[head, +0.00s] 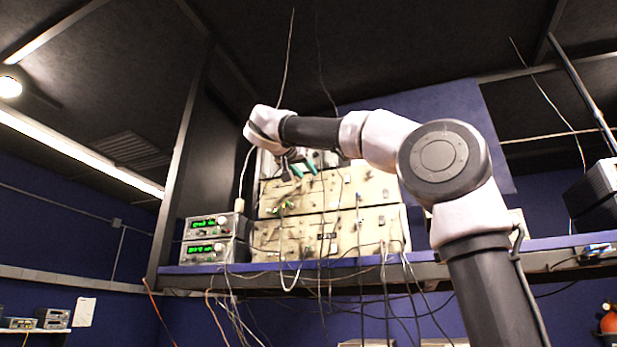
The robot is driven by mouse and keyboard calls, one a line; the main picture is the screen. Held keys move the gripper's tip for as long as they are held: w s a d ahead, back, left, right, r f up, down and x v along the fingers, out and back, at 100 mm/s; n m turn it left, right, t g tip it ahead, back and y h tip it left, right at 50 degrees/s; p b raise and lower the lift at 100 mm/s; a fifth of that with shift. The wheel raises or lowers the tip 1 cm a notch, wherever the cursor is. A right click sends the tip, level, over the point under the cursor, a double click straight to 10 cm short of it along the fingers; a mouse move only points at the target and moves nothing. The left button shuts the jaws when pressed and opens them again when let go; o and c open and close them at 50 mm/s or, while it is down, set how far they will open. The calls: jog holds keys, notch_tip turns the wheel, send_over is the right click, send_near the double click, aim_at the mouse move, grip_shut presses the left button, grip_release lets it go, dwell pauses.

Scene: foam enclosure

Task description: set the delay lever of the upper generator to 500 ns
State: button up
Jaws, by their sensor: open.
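Two cream generators with knobs and cables are stacked on a high shelf. The upper generator (345,189) sits on the lower generator (340,231). My gripper (303,172), with green fingertips, is open and in front of the upper generator's top left part, as seen in the head view. Whether it touches the panel cannot be told. The delay lever is too small to make out, and my wrist and gripper cover part of the panel's upper left.
Two small meters with green displays (208,223) stand left of the generators on the blue-edged shelf (450,248). Many cables (387,290) hang from the panels over the shelf edge. A dark upright post (180,170) stands at the left. A black box (595,200) is at the far right.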

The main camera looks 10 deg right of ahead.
aim_at(312, 178)
jog(key=shift+x, duration=1.6)
jog(key=shift+s, duration=0.1)
jog(key=shift+c, duration=0.3)
grip_shut()
jog(key=shift+d, duration=0.1)
